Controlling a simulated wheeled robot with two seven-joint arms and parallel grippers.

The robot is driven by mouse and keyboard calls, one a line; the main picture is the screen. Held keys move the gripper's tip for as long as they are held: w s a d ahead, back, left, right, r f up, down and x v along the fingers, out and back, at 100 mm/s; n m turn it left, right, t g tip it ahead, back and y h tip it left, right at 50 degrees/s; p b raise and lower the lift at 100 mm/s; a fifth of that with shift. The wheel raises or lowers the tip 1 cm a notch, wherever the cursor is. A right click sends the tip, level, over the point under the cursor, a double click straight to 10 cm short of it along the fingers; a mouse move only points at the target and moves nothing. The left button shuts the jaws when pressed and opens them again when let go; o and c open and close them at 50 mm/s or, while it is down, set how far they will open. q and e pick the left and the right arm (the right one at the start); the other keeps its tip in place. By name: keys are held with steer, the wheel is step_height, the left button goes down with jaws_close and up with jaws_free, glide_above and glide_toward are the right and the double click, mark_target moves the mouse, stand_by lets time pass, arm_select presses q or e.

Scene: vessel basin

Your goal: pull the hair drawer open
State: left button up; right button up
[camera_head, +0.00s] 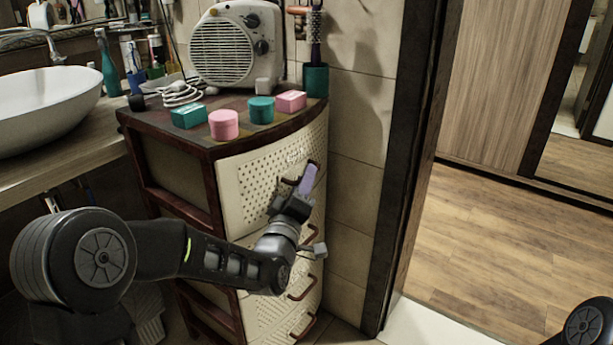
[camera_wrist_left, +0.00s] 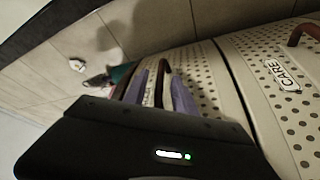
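The drawer cabinet (camera_head: 231,183) has cream perforated fronts and a dark red-brown frame. My left gripper (camera_head: 308,178), with purple fingers, is at the handle of the top drawer (camera_head: 250,172), which looks shut. In the left wrist view, the two fingers of the left gripper (camera_wrist_left: 161,88) are apart, and the brown handle (camera_wrist_left: 164,82) shows between them. The label on this drawer is partly hidden and not readable. The neighbouring drawer, below it, carries a label reading CARE (camera_wrist_left: 283,75). My right gripper is out of view.
On the cabinet top stand a fan heater (camera_head: 222,45), teal and pink boxes, a pink tub (camera_head: 223,125) and a teal cup (camera_head: 315,80). A basin (camera_head: 45,105) is at the left. A dark door frame (camera_head: 400,170) is close on the right, with open wooden floor beyond.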

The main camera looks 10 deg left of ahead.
arm_select(q)
steer(key=shift+x, duration=0.8)
steer(key=shift+c, duration=0.4)
jaws_close()
stand_by(0.5)
